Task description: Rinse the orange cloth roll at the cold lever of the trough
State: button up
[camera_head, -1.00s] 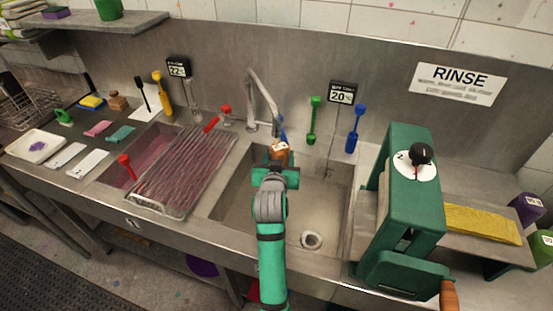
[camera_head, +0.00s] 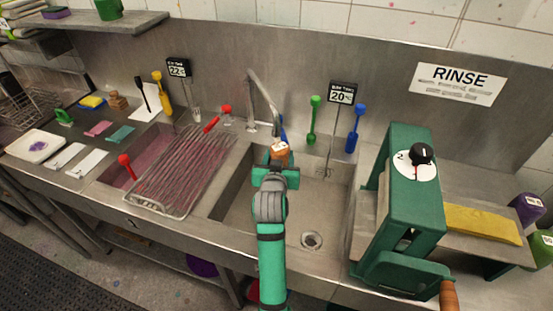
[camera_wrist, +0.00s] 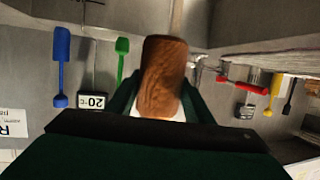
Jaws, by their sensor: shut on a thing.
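My gripper (camera_head: 279,166) is shut on the orange-brown cloth roll (camera_head: 279,151), holding it upright above the sink basin of the trough (camera_head: 330,215), just below the bent metal spout (camera_head: 262,93). In the wrist view, where the scene appears turned over, the roll (camera_wrist: 163,76) stands between the fingers with a pale patch at its gripped end. A blue lever (camera_head: 283,126) shows partly behind the spout and the roll; its lower part is hidden. A red lever (camera_head: 226,112) is left of the spout. I cannot make out running water.
A ribbed metal rack (camera_head: 185,170) lies left of the basin. A green wringer (camera_head: 412,190) with a dial and crank stands close on the right. Green (camera_head: 314,120) and blue (camera_head: 354,130) tools hang behind the basin. The basin floor around the drain (camera_head: 311,240) is clear.

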jog(key=shift+a, duration=0.2)
jog(key=shift+a, duration=0.3)
jog(key=shift+d, duration=0.3)
dwell(0.9)
jog(key=shift+a, duration=0.3)
jog(key=shift+d, duration=0.3)
dwell(0.6)
jog(key=shift+a, duration=0.3)
jog(key=shift+d, duration=0.15)
jog(key=shift+d, duration=0.35)
jog(key=shift+a, duration=0.15)
dwell(0.3)
